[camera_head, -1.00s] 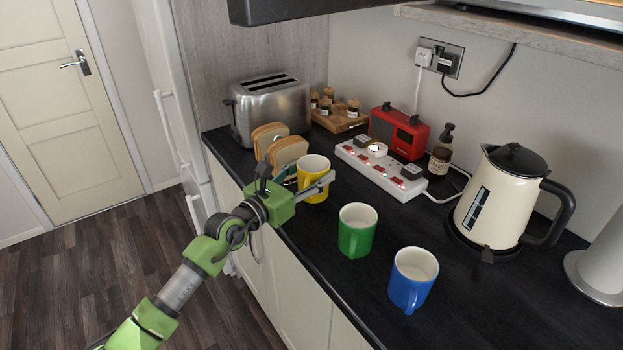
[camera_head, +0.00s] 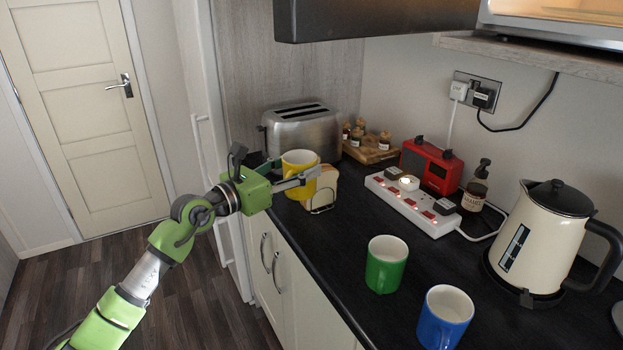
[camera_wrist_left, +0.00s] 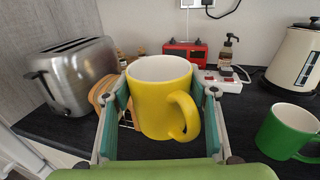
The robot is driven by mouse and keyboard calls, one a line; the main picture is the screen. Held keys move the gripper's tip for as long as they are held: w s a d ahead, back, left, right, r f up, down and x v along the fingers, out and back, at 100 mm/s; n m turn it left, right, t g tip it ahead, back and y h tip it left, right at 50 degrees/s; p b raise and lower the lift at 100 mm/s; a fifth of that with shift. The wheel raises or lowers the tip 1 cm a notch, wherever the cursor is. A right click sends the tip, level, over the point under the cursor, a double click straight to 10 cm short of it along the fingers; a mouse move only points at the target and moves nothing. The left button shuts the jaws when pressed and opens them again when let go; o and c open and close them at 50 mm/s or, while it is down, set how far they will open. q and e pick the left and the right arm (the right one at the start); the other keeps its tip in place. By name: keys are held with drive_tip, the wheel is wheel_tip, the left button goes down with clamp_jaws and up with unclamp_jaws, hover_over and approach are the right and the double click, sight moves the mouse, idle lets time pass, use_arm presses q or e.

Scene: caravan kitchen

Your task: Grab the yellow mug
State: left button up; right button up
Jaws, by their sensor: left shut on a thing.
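The yellow mug (camera_head: 299,168) is between the fingers of my left gripper (camera_head: 291,178), which is shut on it. In the left wrist view the yellow mug (camera_wrist_left: 160,95) stands upright between the two fingers, its handle facing the camera and to the right. It appears raised above the counter, in front of the toast rack. A green mug (camera_head: 385,264) and a blue mug (camera_head: 443,318) stand on the counter to the right, apart from the gripper. My right gripper is not in view.
A toaster (camera_head: 302,132) and bread in a rack (camera_head: 321,199) are by the yellow mug. A spice tray (camera_head: 369,150), red radio (camera_head: 431,166), power strip (camera_head: 412,204), soap bottle (camera_head: 475,188) and cream kettle (camera_head: 541,240) line the back. A dark cupboard overhangs above.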

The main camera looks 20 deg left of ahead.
use_arm(q)
drive_tip(key=shift+s+a+r+b, duration=0.1)
drive_tip(key=shift+a+r+b, duration=0.15)
drive_tip(key=shift+a, duration=0.35)
drive_tip(key=shift+s+a+r+b, duration=0.15)
drive_tip(key=shift+a+r, duration=0.25)
drive_tip(key=shift+a, duration=0.25)
drive_tip(key=shift+s+a+r+b, duration=0.15)
drive_tip(key=shift+a+r, duration=0.15)
drive_tip(key=shift+a, duration=0.3)
idle(0.5)
